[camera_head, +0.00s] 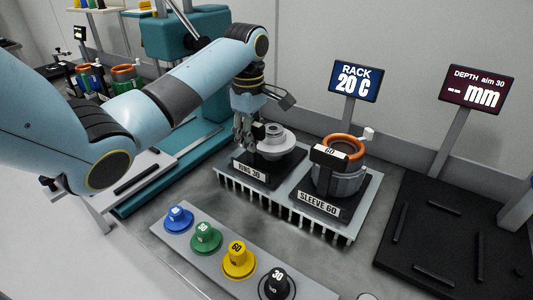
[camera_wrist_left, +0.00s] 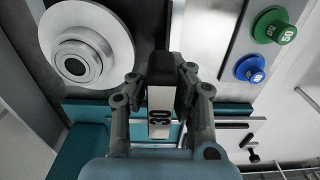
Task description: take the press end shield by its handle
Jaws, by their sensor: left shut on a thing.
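A pale grey stepped round part (camera_head: 274,141), which looks like the end shield, sits on the black stand marked RING 30 (camera_head: 262,172). It shows from above at the upper left of the left wrist view (camera_wrist_left: 85,48), with a round boss in its middle. A dark handle block with a white label marked 30 (camera_wrist_left: 160,110) stands beside it. My left gripper (camera_head: 246,138) is at the left side of the part, its fingers shut on this block from both sides. Where the block joins the part is hidden. My right gripper is not in view.
A dark grey housing with a copper-coloured ring (camera_head: 342,172) stands on the SLEEVE 60 stand, right of the end shield. A strip with coloured knobs (camera_head: 205,238) lies in front. Two sign screens (camera_head: 355,82) stand behind. A black base plate (camera_head: 440,245) lies at the right.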

